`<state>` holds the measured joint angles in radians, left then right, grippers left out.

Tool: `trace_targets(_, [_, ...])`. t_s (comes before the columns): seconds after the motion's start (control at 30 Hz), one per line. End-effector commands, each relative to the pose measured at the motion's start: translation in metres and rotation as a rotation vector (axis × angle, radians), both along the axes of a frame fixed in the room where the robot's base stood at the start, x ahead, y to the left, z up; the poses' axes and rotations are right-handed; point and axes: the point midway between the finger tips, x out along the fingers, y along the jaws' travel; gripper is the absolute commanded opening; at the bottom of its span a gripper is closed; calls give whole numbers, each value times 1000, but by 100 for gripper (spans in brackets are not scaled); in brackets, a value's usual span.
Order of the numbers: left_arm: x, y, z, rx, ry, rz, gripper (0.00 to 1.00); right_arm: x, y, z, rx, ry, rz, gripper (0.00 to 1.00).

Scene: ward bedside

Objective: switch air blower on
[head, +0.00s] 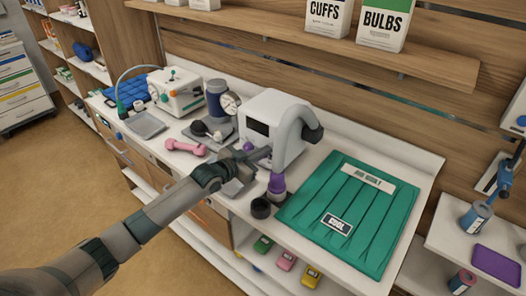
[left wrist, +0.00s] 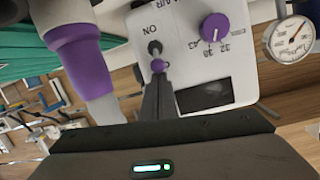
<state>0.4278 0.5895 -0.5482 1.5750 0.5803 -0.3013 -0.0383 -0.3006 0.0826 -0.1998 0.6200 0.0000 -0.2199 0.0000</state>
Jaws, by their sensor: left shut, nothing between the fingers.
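The air blower (head: 270,118) is a white box with a grey hose, standing on the counter. In the left wrist view its panel (left wrist: 208,70) shows upside down, with a purple dial (left wrist: 214,27), a dark display and a toggle switch (left wrist: 155,48) beside the word ON. The switch lever has a purple tip and points away from ON in the picture. My left gripper (head: 266,153) is shut and empty in front of the panel. In the wrist view its fingertips (left wrist: 157,82) are at the purple tip; I cannot tell whether they touch.
A pressure gauge (head: 231,103) and pink dumbbell (head: 185,147) are to the left.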

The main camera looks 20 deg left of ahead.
Motion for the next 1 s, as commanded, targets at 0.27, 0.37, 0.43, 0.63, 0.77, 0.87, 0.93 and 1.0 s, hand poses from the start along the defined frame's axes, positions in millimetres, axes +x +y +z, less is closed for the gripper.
trace_targets(0.27, [-1,0,-1,-2,-6,0,0,0,7,-2,7,1,-2,31])
trace_targets(0.37, [-1,1,-3,-7,-18,1,0,0,7,-6,7,1,-2,31])
trace_targets(0.43, [-2,1,-4,-12,-34,1,0,0,7,-10,7,1,-2,31])
trace_targets(0.63, [-3,1,-4,-20,-54,1,0,0,6,-13,5,0,-2,31])
trace_targets(0.77, [-4,2,-5,-25,-68,1,0,0,3,-16,3,1,-1,31])
trace_targets(0.87, [-5,2,-6,-31,-82,0,0,0,2,-18,2,0,-1,31])
trace_targets(0.93, [-5,2,-7,-35,-92,0,0,0,0,-21,0,0,0,31])
trace_targets(1.0, [-6,2,-9,-40,-109,1,0,0,0,-24,0,0,0,31])
